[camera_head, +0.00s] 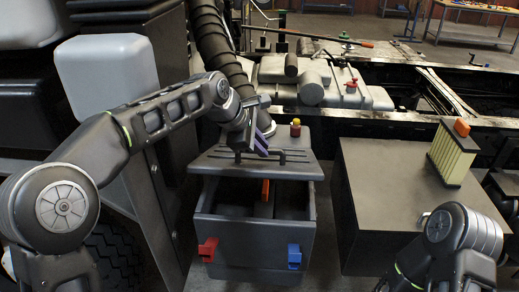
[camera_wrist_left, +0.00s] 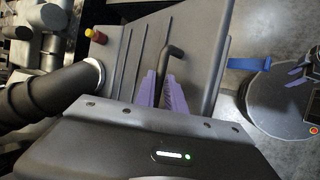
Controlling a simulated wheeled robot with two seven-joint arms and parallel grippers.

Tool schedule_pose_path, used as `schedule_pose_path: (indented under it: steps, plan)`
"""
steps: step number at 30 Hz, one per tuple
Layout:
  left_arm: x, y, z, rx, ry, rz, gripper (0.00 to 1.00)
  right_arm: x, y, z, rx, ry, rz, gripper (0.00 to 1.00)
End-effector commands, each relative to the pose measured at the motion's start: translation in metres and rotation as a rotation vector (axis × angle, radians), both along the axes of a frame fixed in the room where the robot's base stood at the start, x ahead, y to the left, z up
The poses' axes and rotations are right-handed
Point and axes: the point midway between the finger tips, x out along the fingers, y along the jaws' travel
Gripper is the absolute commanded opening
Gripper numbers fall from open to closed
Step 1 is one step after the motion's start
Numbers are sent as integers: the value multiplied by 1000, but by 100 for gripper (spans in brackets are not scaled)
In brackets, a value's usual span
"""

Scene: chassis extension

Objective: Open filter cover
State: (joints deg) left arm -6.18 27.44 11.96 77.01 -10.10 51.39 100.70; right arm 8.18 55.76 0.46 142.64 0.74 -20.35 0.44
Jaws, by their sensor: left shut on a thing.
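The grey filter cover (camera_head: 222,163) is off the front of the filter box (camera_head: 250,235), lying at its back edge, so the dark inside shows. An orange-red part (camera_head: 265,190) shows inside. My left gripper (camera_head: 262,145), with purple fingers, is shut on the cover's dark bar handle. In the left wrist view, the fingers (camera_wrist_left: 162,92) close around the bent black handle (camera_wrist_left: 173,58) above the ribbed cover (camera_wrist_left: 205,50). A red latch (camera_head: 208,249) and a blue latch (camera_head: 294,256) hang on the box front. My right gripper is out of view; only its arm shows at lower right.
A yellowish filter (camera_head: 452,158) with an orange top stands on a dark box (camera_head: 400,185) to the right. A thick black corrugated hose (camera_head: 220,50) runs close to my left arm.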

Motion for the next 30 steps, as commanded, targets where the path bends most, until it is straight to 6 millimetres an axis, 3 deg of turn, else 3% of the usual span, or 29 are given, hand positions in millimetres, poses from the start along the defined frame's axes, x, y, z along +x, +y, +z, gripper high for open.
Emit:
schedule_pose_path:
  steps: [1,9,25,30]
  plan:
    - [9,1,17,0,-5,4,0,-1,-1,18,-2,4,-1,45]
    - [34,1,35,2,-3,4,0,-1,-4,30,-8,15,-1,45]
    - [41,2,38,4,1,3,0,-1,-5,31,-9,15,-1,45]
    - [41,2,37,4,1,3,0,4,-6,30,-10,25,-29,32]
